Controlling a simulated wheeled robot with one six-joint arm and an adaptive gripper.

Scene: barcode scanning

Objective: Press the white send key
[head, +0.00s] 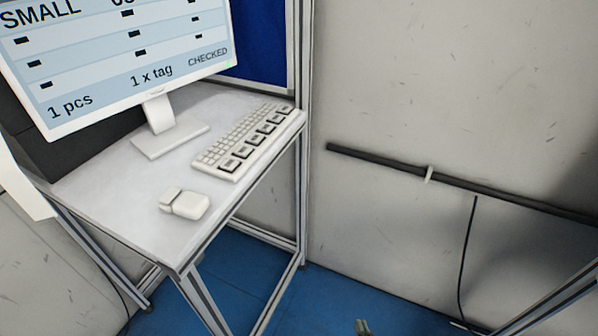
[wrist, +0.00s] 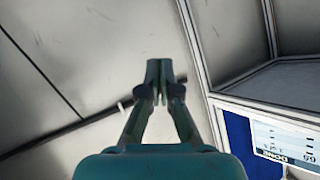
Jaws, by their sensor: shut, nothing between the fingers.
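A pale keyboard (head: 243,142) lies along the right side of the white desk in the head view. It has small keys and a row of several larger keys with dark markings along its near right edge. I cannot tell which one is the white send key, as their labels are too small to read. My gripper (wrist: 158,75) is shut and empty in the wrist view, its fingertips together. Only its tip (head: 362,327) shows at the bottom edge of the head view, to the right of the desk and apart from the keyboard.
A monitor (head: 150,85) on a stand shows "SMALL", "1 pcs", "1 x tag" and "CHECKED". A small white device (head: 185,204) lies on the desk (head: 120,190). A metal post (head: 303,60) rises behind the keyboard. A dark rail (head: 390,165) runs along the grey wall.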

